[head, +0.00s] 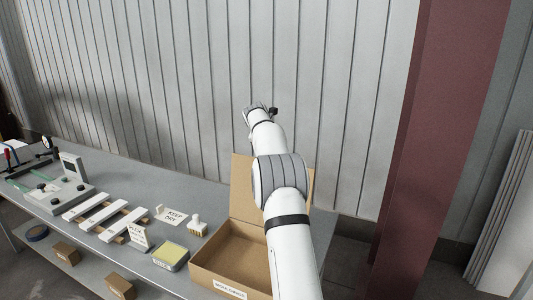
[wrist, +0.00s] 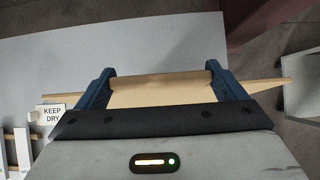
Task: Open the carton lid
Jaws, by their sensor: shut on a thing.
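The cardboard carton (head: 203,277) stands on the grey bench, with its inside showing from above. Its brown lid (head: 242,185) stands raised, roughly upright, at the carton's back edge. My arm hides the lid's right part and some of the carton. My gripper (wrist: 160,72) has blue fingers and is shut on the lid, whose brown board (wrist: 160,92) shows between the fingers and sticks out past both sides. In the head view my gripper is small, high behind the arm, and its fingers are not clear.
Left of the carton on the bench (head: 140,185) are a stamp (head: 197,226), a yellow-topped pad (head: 171,256), a KEEP DRY card (head: 172,216), white slats (head: 103,218) and a grey fixture (head: 58,193). A ribbed wall (head: 200,90) stands behind, and a dark red column (head: 430,130) at right.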

